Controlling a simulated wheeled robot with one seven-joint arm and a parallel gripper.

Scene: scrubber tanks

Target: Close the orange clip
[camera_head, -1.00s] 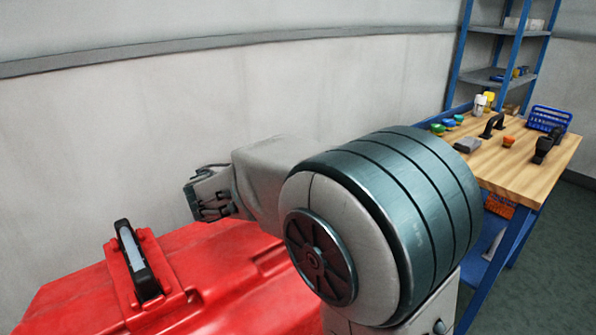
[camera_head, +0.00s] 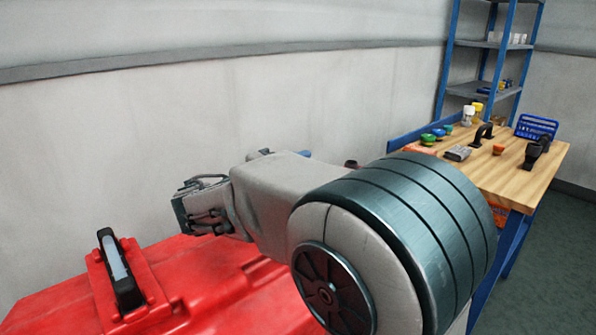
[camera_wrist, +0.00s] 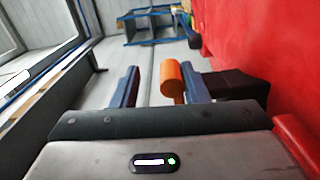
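An orange cylinder-shaped piece, seemingly the clip (camera_wrist: 172,78), shows in the wrist view, beside a red surface. My gripper (camera_wrist: 158,84) is open, its two dark blue-grey fingers apart. The orange piece appears in the gap between the fingers, nearer the right one. I cannot tell whether it lies at fingertip depth or beyond, or whether they touch. In the head view my gripper (camera_head: 190,212) is partly visible above the red case (camera_head: 215,275). The orange piece is hidden there.
A black handle-like fitting (camera_head: 120,270) stands on the case. A pale wall (camera_head: 120,130) runs behind it. At right stand a wooden-topped workbench (camera_head: 520,182) with several small items and a blue-framed shelf (camera_head: 490,44). A dark block (camera_wrist: 240,88) sits by the right finger.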

